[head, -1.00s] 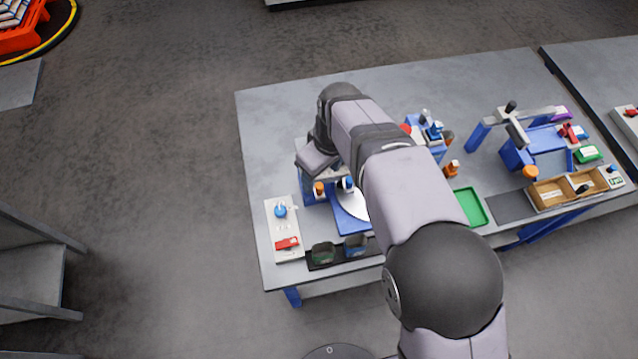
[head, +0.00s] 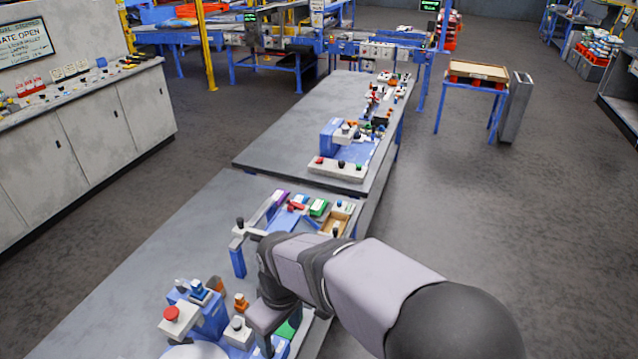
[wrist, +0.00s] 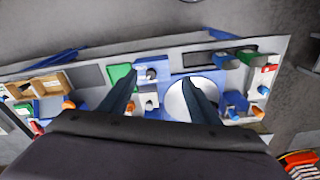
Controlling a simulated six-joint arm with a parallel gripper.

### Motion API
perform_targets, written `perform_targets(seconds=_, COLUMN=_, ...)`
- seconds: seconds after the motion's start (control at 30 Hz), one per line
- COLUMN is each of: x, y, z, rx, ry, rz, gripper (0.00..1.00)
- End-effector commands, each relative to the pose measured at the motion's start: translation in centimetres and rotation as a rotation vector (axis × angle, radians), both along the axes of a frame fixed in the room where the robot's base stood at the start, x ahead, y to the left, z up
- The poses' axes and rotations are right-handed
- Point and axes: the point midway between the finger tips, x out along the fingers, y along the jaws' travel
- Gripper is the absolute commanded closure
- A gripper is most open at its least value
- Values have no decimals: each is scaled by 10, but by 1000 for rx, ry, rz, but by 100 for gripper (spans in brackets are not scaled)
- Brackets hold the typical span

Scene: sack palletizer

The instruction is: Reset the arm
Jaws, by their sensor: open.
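My arm reaches out over the near workbench (head: 130,240) in the head view, and its end hangs above the bench's fixtures. In the wrist view my gripper (wrist: 158,95) points down with two dark fingers spread apart. It is open and nothing is between the fingers but the view of the bench below. Below and between the fingers are a small white and blue device (wrist: 148,97) and part of a blue station with a white round plate (wrist: 178,104).
A red-button device (head: 171,313) and an orange-knobbed piece (head: 241,303) stand close to my arm. A green tray (wrist: 120,74) and a wooden box (wrist: 50,86) lie along the bench. A second bench (head: 290,150) stands beyond. Grey floor (head: 480,210) is free to the right.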

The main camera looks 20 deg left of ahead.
Motion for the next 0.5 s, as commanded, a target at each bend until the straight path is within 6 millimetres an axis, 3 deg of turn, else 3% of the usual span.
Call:
perform_targets(seconds=0.03, x=19, y=-34, z=2, rx=-6, ry=3, rz=-101, gripper=43)
perform_targets(seconds=0.1, x=37, y=-78, z=3, rx=-13, ry=6, rz=-236, gripper=43)
perform_targets(seconds=0.23, x=53, y=-163, z=2, rx=-30, ry=16, rz=-487, gripper=43)
perform_targets(seconds=0.4, x=42, y=-263, z=-4, rx=-47, ry=32, rz=-808, gripper=43)
perform_targets(seconds=0.5, x=24, y=-307, z=-9, rx=-56, ry=43, rz=-971, gripper=43)
